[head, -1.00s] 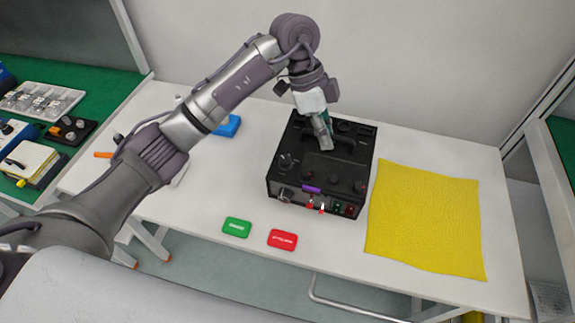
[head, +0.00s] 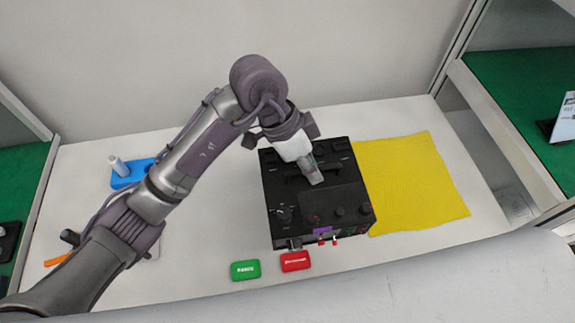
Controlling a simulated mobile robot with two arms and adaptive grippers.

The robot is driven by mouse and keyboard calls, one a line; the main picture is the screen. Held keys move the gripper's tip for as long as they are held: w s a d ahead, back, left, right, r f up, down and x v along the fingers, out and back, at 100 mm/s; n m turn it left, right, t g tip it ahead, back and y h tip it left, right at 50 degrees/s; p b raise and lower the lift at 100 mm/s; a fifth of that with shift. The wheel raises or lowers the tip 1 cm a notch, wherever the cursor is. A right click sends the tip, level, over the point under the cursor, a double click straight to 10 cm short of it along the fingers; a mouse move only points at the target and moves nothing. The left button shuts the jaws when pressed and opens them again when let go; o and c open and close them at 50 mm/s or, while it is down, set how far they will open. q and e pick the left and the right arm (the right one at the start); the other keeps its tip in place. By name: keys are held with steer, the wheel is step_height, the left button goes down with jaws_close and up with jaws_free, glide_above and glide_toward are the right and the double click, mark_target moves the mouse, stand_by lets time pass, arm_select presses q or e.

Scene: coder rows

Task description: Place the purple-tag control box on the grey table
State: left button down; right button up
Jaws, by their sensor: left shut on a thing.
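The control box (head: 341,194) is black, with knobs and a top handle. It has a purple tag (head: 323,231) at its front edge. My left gripper (head: 312,176) comes down from above and is shut on the box's handle. The box is at the middle of the pale table (head: 204,234); its right side overlaps the yellow cloth (head: 413,185) in the picture. I cannot tell whether its underside touches the table. My right gripper is not in view.
A green block (head: 245,270) and a red block (head: 296,261) lie just in front of the box. A blue holder (head: 132,173) stands at the left, with an orange-handled tool (head: 58,259) nearer. Green-topped surfaces (head: 517,91) flank the table.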

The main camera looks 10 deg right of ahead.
mark_target(294, 179)
arm_select(q)
steer(key=a, duration=0.1)
steer(key=a+f, duration=0.1)
steer(key=a+f+p, duration=0.1)
steer(key=shift+w+a, duration=0.4)
steer(key=w+a+f+p, duration=0.1)
steer(key=a+f+p, duration=0.1)
steer(key=a+f, duration=0.5)
steer(key=shift+w+f+p, duration=0.3)
steer(key=shift+f, duration=0.45)
steer(key=c, duration=1.7)
jaws_free()
steer(key=shift+s+a+f, duration=0.1)
steer(key=shift+a+f, duration=0.1)
steer(key=shift+f, duration=0.05)
steer(key=o, duration=0.5)
steer(key=shift+r, duration=0.1)
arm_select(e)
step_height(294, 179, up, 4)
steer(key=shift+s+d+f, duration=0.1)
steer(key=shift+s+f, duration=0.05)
arm_select(q)
steer(key=b+v, duration=0.1)
steer(key=v, duration=1.1)
steer(key=shift+b, duration=0.35)
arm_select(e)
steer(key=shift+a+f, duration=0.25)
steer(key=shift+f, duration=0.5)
